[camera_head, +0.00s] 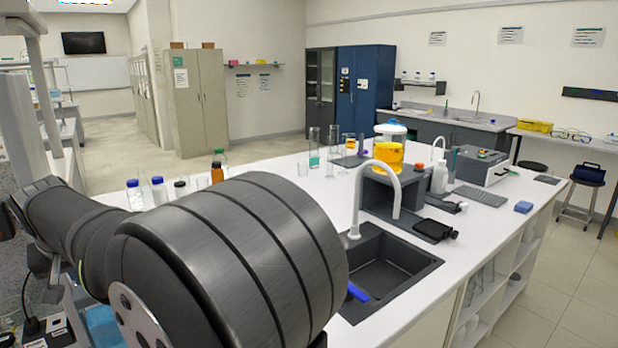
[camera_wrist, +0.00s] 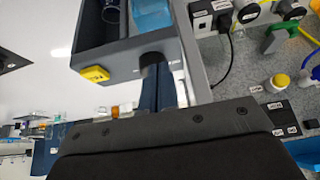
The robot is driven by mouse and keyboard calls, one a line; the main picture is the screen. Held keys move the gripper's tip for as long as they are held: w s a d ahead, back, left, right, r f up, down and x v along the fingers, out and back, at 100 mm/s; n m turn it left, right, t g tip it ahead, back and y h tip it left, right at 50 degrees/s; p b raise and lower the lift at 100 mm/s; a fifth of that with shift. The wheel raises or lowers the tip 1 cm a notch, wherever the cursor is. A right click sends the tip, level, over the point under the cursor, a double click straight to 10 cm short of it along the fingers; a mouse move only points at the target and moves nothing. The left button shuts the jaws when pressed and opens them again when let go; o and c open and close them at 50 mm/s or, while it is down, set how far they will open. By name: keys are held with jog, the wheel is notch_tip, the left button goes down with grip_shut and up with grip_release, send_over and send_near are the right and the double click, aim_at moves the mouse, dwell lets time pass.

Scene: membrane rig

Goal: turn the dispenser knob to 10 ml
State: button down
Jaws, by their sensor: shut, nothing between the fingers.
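In the wrist view, a dark grey box-shaped unit (camera_wrist: 122,72) fills the upper middle, with a yellow block (camera_wrist: 95,74) on its face. A small black round knob (camera_wrist: 152,58) sits on that face with faint white marks at either side; its setting is not readable. My gripper (camera_wrist: 160,75) is shut, with its two dark fingers side by side and empty. Its tips are right at the knob and overlap its lower part; whether they touch cannot be told. In the head view my arm covers this area, and neither knob nor gripper tips show.
The wrist view shows a light blue container (camera_wrist: 152,14) in the unit, sockets with a black cable (camera_wrist: 228,50), a green fitting (camera_wrist: 280,36) and a yellow-topped knob (camera_wrist: 278,82). In the head view, a sink (camera_head: 385,262) with a tall tap (camera_head: 380,165) stands right of my arm.

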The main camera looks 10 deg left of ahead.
notch_tip(320, 180, up, 4)
jog(key=shift+f, duration=0.2)
notch_tip(320, 180, down, 6)
jog(key=w+d, duration=0.2)
jog(key=shift+w, duration=0.2)
dwell(0.7)
jog(key=shift+a, duration=0.25)
dwell(0.6)
